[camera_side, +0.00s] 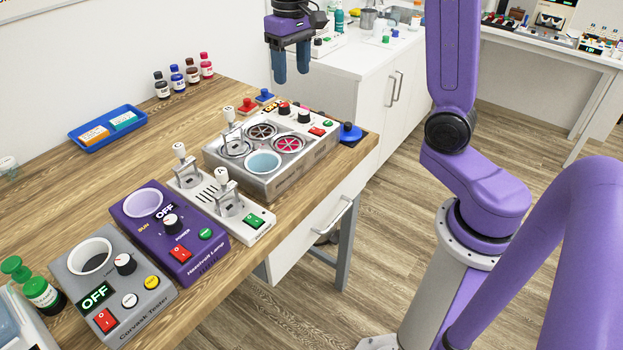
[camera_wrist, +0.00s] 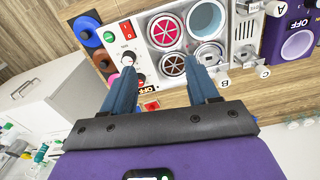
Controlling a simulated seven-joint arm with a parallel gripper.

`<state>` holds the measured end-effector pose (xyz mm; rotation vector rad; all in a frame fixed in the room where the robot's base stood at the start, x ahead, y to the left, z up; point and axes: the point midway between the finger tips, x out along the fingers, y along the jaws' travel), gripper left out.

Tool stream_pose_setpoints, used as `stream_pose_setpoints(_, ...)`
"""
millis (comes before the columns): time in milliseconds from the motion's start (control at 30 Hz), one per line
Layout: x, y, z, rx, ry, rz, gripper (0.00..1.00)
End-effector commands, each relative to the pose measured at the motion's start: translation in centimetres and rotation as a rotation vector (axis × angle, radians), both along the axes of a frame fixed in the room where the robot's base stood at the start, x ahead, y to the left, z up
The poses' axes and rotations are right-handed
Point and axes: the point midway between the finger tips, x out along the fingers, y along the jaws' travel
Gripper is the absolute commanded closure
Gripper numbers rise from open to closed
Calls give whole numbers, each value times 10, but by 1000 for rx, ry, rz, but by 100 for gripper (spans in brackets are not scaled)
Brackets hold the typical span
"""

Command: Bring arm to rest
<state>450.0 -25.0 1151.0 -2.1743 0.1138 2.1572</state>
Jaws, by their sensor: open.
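My gripper (camera_side: 291,70) hangs high in the side view, above and behind the far end of the wooden bench, fingers pointing down. Its two blue fingers are apart with nothing between them. In the wrist view the gripper (camera_wrist: 161,78) is seen from behind, with the fingers spread over the grey device with round wells. That grey device (camera_side: 285,178) stands on the bench well below the fingertips, and nothing touches them. It also shows in the wrist view (camera_wrist: 143,57).
A white cabinet (camera_side: 365,90) stands behind. Open floor (camera_side: 375,215) lies right of the bench.

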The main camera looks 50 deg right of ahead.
Motion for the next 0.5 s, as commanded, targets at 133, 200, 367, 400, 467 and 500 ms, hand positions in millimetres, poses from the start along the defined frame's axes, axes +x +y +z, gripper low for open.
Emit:
stream_pose_setpoints(133,-32,33,-8,0,-3,169,41)
stream_pose_setpoints(200,-48,46,-12,1,-4,245,41)
stream_pose_setpoints(367,-89,70,-22,2,-7,420,41)
stream_pose_setpoints(400,-99,75,-25,2,-9,464,41)
stream_pose_setpoints(467,-116,80,-29,2,-9,529,41)
stream_pose_setpoints(500,-127,84,-32,3,-10,573,41)
